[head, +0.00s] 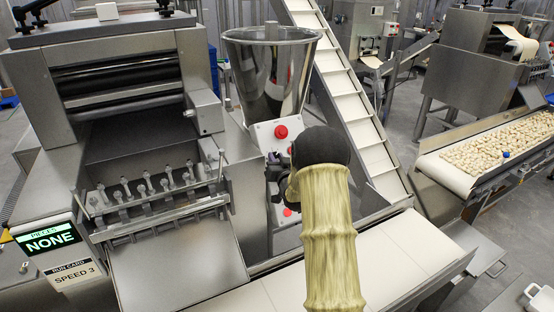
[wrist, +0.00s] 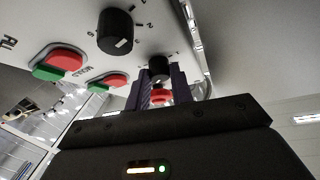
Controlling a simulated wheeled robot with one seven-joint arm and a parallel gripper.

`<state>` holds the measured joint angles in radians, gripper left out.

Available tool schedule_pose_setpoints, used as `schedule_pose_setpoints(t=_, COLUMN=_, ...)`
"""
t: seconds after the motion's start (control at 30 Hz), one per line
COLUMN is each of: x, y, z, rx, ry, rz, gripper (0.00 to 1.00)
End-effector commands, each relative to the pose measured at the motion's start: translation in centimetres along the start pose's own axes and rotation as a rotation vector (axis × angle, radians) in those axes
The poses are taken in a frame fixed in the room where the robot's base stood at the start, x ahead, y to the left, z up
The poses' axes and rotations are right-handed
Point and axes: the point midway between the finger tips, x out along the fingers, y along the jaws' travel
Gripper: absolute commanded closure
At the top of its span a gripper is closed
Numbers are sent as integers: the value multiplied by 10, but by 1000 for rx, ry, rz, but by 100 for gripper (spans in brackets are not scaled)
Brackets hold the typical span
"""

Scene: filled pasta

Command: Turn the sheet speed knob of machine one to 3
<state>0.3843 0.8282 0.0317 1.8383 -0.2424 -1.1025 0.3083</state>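A control panel fills the upper part of the wrist view. It carries a large black knob (wrist: 115,32) with a pale pointer mark and digits around it, and a smaller black knob (wrist: 158,68) with a dial of marks. I cannot read which one is labelled sheet speed. My gripper (wrist: 160,80) has its two dark purple fingers on either side of the smaller knob; whether they touch it is unclear. A red part (wrist: 161,97) shows between the fingers. In the head view my gripper (head: 276,178) is at the panel (head: 262,134), largely hidden by my arm.
Red and green button pairs (wrist: 60,62) sit left of the knobs in the wrist view. In the head view, a card (head: 74,273) reads SPEED 3 and a display (head: 46,240) reads NONE. A steel hopper (head: 271,75) stands above the panel; a white conveyor (head: 400,250) runs beneath my arm.

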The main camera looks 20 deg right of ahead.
Motion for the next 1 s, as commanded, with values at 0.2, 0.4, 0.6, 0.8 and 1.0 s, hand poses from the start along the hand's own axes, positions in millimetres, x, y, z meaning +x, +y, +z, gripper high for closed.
schedule_pose_setpoints(t=0.2, x=0, y=1, z=0, rx=-4, ry=0, rz=-1, gripper=100)
schedule_pose_setpoints(t=0.4, x=0, y=2, z=2, rx=-34, ry=2, rz=-20, gripper=100)
schedule_pose_setpoints(t=0.6, x=0, y=4, z=4, rx=-110, ry=6, rz=-69, gripper=100)
schedule_pose_setpoints(t=0.8, x=0, y=7, z=5, rx=-232, ry=13, rz=-148, gripper=100)
schedule_pose_setpoints(t=1.0, x=0, y=8, z=3, rx=-380, ry=17, rz=-245, gripper=100)
